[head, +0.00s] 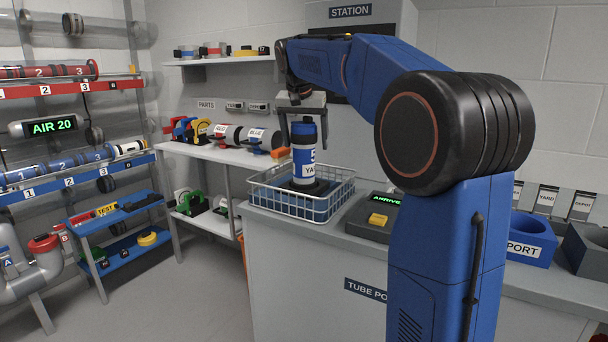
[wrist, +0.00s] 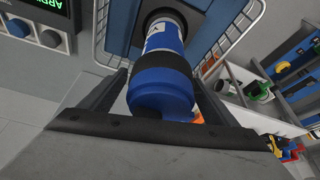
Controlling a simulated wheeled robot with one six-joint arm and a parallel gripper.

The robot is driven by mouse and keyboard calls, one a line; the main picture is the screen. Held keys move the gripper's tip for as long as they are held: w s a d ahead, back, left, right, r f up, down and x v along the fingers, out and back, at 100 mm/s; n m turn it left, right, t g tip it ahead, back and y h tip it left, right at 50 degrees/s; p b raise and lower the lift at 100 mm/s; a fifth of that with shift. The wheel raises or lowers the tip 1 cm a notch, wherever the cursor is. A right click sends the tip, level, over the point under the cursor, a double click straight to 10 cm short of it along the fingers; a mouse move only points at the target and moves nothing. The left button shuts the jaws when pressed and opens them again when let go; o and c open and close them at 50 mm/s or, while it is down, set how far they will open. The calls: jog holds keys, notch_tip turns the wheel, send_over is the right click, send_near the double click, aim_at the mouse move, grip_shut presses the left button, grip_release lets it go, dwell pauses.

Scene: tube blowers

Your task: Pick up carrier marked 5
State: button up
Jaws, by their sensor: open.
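The carrier marked 5 (head: 304,153) is a blue cylinder with a black band and a white label reading 5 and "YA…". It stands upright in a white wire basket (head: 262,198) with a blue bottom on the grey counter. My gripper (head: 302,121) is over the carrier's top, pointing down. In the wrist view the carrier (wrist: 165,62) lies between the two dark fingers of my gripper (wrist: 158,92). The fingers are apart, one on each side. Whether either finger touches the carrier I cannot tell. The carrier's base is partly hidden by the basket wires.
A dark box with a green display and yellow button (head: 378,219) stands right of the basket. Blue and grey holders (head: 524,240) stand farther right. Shelves with several other carriers (head: 226,133) are at the back left. The floor (head: 185,285) at front left is clear.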

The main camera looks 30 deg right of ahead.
jog(key=c, duration=1.8)
